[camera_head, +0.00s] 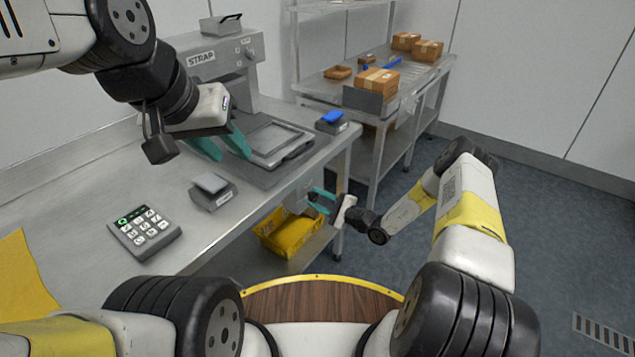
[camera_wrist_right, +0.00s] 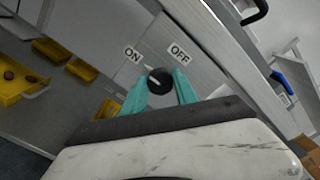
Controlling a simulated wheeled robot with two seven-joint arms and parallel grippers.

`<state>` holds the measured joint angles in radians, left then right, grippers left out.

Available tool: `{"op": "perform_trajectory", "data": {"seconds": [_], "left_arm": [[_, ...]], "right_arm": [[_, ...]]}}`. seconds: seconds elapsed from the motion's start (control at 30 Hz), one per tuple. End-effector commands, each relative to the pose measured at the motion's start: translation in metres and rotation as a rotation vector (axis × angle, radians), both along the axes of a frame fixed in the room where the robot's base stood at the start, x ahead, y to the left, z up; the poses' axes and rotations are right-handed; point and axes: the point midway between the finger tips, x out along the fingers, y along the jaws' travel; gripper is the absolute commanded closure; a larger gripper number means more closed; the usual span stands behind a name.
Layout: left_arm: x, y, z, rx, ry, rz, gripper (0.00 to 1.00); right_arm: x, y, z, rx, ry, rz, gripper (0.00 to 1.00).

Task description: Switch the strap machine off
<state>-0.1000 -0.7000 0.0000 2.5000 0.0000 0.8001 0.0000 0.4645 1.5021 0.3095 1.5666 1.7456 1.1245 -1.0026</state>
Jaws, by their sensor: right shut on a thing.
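The strap machine (camera_head: 243,80) is a grey press with a STRAP label, standing at the back of the metal bench. Below the bench edge, in the right wrist view, a black round knob (camera_wrist_right: 160,81) sits on a grey panel between an ON label (camera_wrist_right: 132,54) and an OFF label (camera_wrist_right: 179,52). Its white pointer line leans toward ON. My right gripper (camera_head: 318,199) has its teal fingers on both sides of the knob, shut on it; it also shows in the right wrist view (camera_wrist_right: 161,92). My left gripper (camera_head: 234,154) is open and empty above the bench by the machine.
A keypad (camera_head: 146,234) and a small grey device (camera_head: 213,191) sit on the bench. A blue-topped device (camera_head: 332,121) is at its right corner. A yellow bin (camera_head: 290,232) is below. A metal rack with cardboard boxes (camera_head: 377,82) stands behind. Floor on the right is clear.

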Motion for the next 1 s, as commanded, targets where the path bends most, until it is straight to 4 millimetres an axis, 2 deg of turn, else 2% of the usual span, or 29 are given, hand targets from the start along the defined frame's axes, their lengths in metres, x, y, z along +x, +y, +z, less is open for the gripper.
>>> {"op": "perform_trajectory", "data": {"seconds": [0.37, 1.0], "left_arm": [[0.0000, 0.0000, 0.0000, 0.000, 0.000, 0.000, 0.64], [0.0000, 0.0000, 0.0000, 0.000, 0.000, 0.000, 0.64]], "right_arm": [[-0.0002, -0.0011, -0.0004, 0.119, 0.163, -0.001, 1.00], [0.0004, -0.0017, -0.0002, 0.473, 0.652, -0.001, 1.00]]}}
